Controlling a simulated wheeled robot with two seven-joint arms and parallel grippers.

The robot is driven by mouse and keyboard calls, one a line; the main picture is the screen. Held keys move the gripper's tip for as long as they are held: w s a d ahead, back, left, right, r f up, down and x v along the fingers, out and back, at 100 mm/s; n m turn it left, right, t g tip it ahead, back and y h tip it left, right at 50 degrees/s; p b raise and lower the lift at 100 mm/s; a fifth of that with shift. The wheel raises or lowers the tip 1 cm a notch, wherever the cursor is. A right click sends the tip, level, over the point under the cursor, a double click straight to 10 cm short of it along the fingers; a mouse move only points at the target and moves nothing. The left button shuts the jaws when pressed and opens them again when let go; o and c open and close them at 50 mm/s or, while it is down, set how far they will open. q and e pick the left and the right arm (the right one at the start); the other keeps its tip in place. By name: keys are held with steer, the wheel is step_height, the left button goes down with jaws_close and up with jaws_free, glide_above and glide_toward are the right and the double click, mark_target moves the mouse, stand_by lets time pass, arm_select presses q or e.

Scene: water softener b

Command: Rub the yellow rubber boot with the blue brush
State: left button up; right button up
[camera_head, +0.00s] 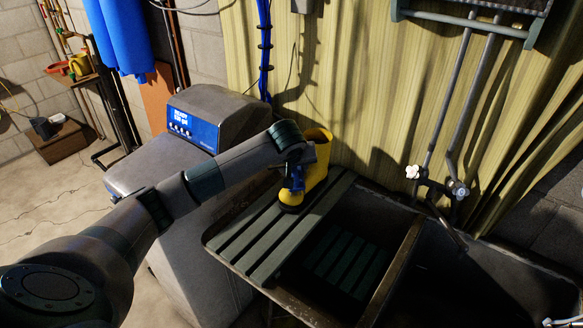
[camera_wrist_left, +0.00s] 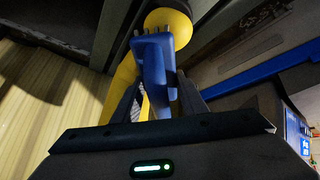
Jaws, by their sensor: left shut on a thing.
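The yellow rubber boot (camera_head: 319,146) stands upright on the slatted board at the sink's left end, its toe toward the lower left. My left gripper (camera_head: 297,168) is beside the boot's front, its arm crossing from the lower left. It is shut on the blue brush (camera_head: 297,182), which shows small in front of the boot. In the left wrist view, the blue brush (camera_wrist_left: 152,65) sticks out between the fingers (camera_wrist_left: 158,95), with the yellow boot (camera_wrist_left: 168,22) right behind it. I cannot tell whether the brush touches the boot.
A grey water softener (camera_head: 212,122) with a blue display stands left of the sink, under my arm. The dark sink (camera_head: 400,262) opens to the right of the slatted board (camera_head: 256,247). Taps (camera_head: 435,182) and a corrugated yellowish wall (camera_head: 375,110) are behind.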

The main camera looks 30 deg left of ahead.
arm_select(q)
steer(key=shift+d, duration=0.15)
steer(key=shift+d+b, duration=0.3)
steer(key=shift+d, duration=1.2)
steer(key=shift+f, duration=0.1)
steer(key=shift+a, duration=0.1)
steer(key=shift+a+b, duration=0.65)
steer(key=shift+a, duration=0.15)
steer(key=shift+a+r+b, duration=0.25)
steer(key=shift+a+b, duration=0.05)
steer(key=shift+a, duration=0.5)
